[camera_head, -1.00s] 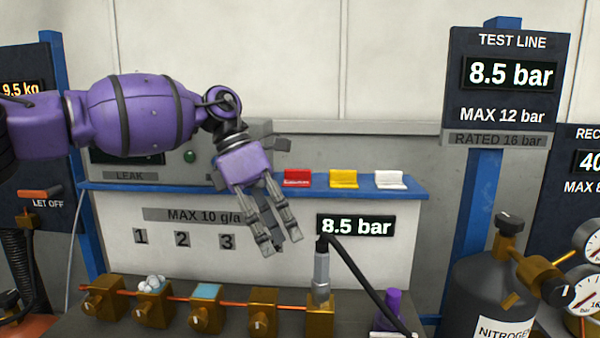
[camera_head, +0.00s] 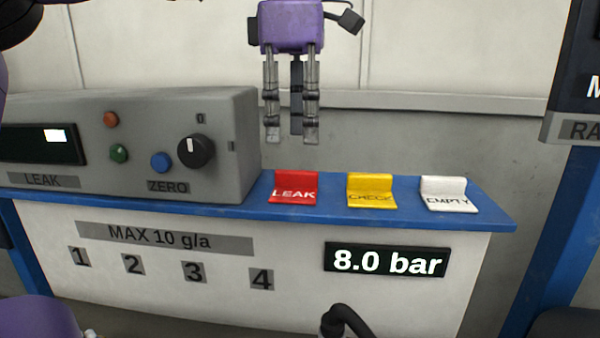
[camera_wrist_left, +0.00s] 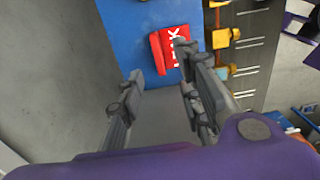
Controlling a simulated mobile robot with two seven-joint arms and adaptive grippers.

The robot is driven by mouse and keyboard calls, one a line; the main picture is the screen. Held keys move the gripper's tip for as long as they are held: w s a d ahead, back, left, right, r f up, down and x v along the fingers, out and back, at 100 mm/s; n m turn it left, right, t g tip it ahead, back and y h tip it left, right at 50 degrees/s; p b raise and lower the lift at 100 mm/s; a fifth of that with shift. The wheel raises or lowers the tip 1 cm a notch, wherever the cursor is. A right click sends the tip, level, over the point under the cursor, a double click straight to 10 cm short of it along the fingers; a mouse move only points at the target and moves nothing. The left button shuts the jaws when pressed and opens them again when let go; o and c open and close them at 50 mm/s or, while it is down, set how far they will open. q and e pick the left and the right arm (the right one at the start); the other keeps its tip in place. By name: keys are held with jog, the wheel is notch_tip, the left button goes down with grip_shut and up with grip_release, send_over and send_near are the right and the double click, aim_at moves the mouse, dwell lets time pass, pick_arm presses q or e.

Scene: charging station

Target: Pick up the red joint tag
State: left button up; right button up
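The red tag (camera_head: 295,187), lettered LEAK, stands on the blue shelf (camera_head: 240,208), left of the yellow and white tags. My left gripper (camera_head: 291,138) points down above the red tag, apart from it, with its fingers spread and nothing between them. In the left wrist view the red tag (camera_wrist_left: 166,50) lies beyond the open fingers (camera_wrist_left: 152,85), with one finger overlapping its right edge. My right gripper is not clearly seen; a purple part at the lower left of the head view cannot be identified.
A yellow CHECK tag (camera_head: 370,190) and a white EMPTY tag (camera_head: 447,194) stand to the right on the shelf. A grey leak meter (camera_head: 225,150) with knobs is close on the left. A wall is behind.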

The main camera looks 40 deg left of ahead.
aim_at(296, 171)
pick_arm(q)
jog(key=shift+w, duration=0.1)
notch_tip(296, 171, down, 7)
jog(key=shift+f, duration=0.2)
jog(key=shift+c, duration=0.5)
grip_shut()
